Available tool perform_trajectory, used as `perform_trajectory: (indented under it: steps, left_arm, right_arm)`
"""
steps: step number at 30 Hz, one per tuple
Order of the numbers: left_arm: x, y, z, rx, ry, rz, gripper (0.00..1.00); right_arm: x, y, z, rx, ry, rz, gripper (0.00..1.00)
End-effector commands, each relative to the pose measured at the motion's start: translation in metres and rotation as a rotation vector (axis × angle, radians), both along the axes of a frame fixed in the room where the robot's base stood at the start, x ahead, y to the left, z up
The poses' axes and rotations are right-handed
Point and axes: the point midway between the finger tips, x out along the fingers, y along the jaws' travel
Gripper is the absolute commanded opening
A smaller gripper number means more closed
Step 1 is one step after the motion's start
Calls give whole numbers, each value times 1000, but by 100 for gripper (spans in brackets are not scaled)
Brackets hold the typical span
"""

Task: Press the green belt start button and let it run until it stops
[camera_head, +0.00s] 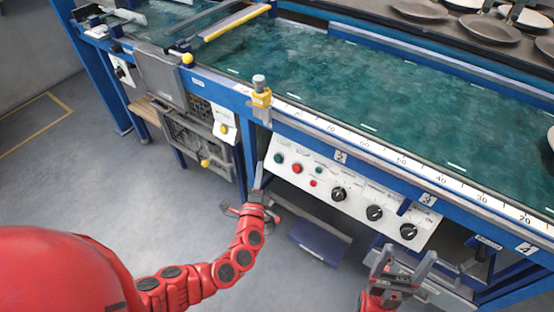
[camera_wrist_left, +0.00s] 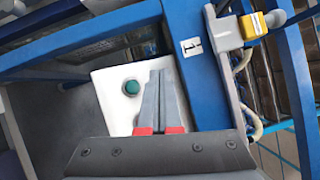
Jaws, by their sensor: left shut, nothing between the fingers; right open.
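The white control panel (camera_head: 350,190) is on the blue machine frame, below the belt. The green button (camera_head: 279,158) is at its left end; it also shows in the left wrist view (camera_wrist_left: 131,87). My left gripper (camera_head: 260,172) is shut and empty in front of the panel's left end, just left of the green button. In the left wrist view its fingertips (camera_wrist_left: 157,78) appear right of the button; whether they touch the panel is unclear. My right gripper (camera_head: 405,256) is open and empty, low in front of the panel's right end. The green belt (camera_head: 320,75) is bare in the middle.
Red buttons (camera_head: 297,169) and several black knobs (camera_head: 338,194) sit to the right on the panel. A yellow-grey fitting (camera_head: 261,98) stands on the rail above. Dark plates (camera_head: 487,28) lie on a rack behind the belt. The floor on the left is clear.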

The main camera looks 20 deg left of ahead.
Motion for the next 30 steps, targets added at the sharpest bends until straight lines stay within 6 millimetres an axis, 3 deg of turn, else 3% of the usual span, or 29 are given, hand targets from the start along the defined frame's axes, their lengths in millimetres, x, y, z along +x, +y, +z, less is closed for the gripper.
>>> perform_trajectory:
  steps: [15, 30]
  left_arm:
    - [54, -20, -38, -4, -1, 1, 0]
    - [62, -23, -39, -1, 2, -2, 0]
  right_arm:
    - [0, 0, -42, 0, 0, 0, 77]
    - [0, 0, -47, 0, 0, 0, 77]
